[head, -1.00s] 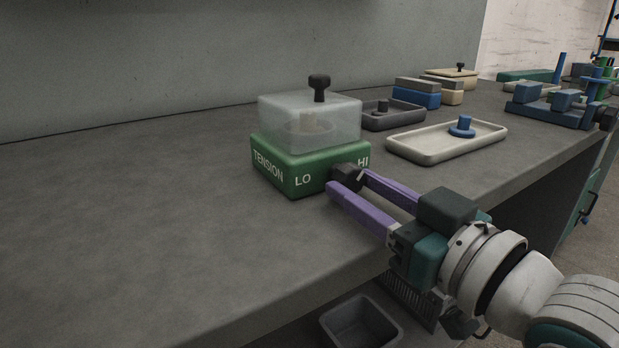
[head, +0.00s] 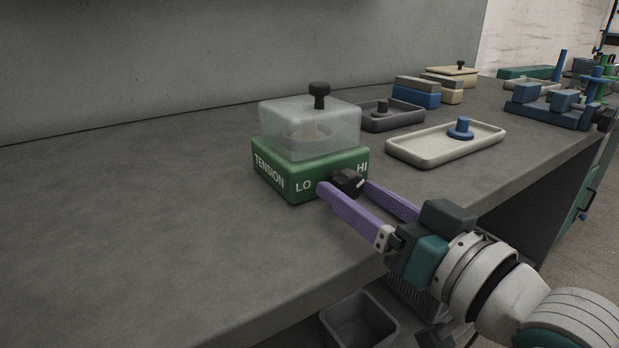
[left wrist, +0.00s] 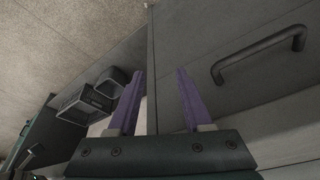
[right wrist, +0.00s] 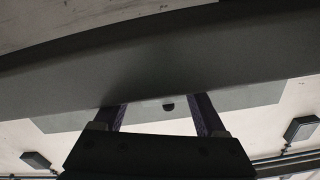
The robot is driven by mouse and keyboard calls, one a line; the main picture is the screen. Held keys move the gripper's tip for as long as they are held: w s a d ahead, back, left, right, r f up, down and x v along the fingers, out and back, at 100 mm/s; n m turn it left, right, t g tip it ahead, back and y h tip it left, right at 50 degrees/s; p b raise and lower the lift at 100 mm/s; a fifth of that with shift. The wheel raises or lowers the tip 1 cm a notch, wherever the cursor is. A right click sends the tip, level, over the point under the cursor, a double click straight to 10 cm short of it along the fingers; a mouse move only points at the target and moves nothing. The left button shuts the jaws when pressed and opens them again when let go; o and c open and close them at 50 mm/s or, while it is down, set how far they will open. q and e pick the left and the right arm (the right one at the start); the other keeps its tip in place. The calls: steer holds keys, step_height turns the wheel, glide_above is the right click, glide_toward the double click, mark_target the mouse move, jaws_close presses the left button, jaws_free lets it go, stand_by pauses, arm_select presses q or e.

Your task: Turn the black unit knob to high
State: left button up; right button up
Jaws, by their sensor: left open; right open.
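The green tension unit (head: 285,180) stands on the bench in the head view, with "TENSION" and "LO" and "HI" lettering. My right gripper (head: 345,187) is open, with one purple finger on each side of the knob; contact is unclear. In the right wrist view its fingers show apart with a small dark round thing between them. My left gripper (left wrist: 157,98) is open and empty in the left wrist view.
A clear cover (head: 310,128) with a black top knob (head: 319,92) sits on the unit. A cream tray (head: 425,158) with a blue peg is to the right, a dark tray (head: 410,119) behind. A grey bin (head: 358,322) is below the bench edge. Left bench is clear.

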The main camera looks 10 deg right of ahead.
steer(key=p+v, duration=0.1)
steer(key=v, duration=0.9)
steer(key=shift+p, duration=0.4)
steer(key=s+d+r+n+g+h+p, duration=0.15)
steer(key=s+r+g+h+p, duration=0.45)
steer(key=s+r+g+p, duration=1.45)
steer(key=w+r+t+p, duration=0.2)
steer(key=r+t+p, duration=0.1)
steer(key=r+p, duration=1.4)
steer(key=w+r+t+p, duration=0.2)
steer(key=r+t+p, duration=0.2)
steer(key=r+p, duration=1.2)
steer(key=p, duration=0.7)
steer(key=shift+w+r, duration=0.25)
steer(key=shift+r, duration=0.15)
steer(key=shift+d, duration=0.15)
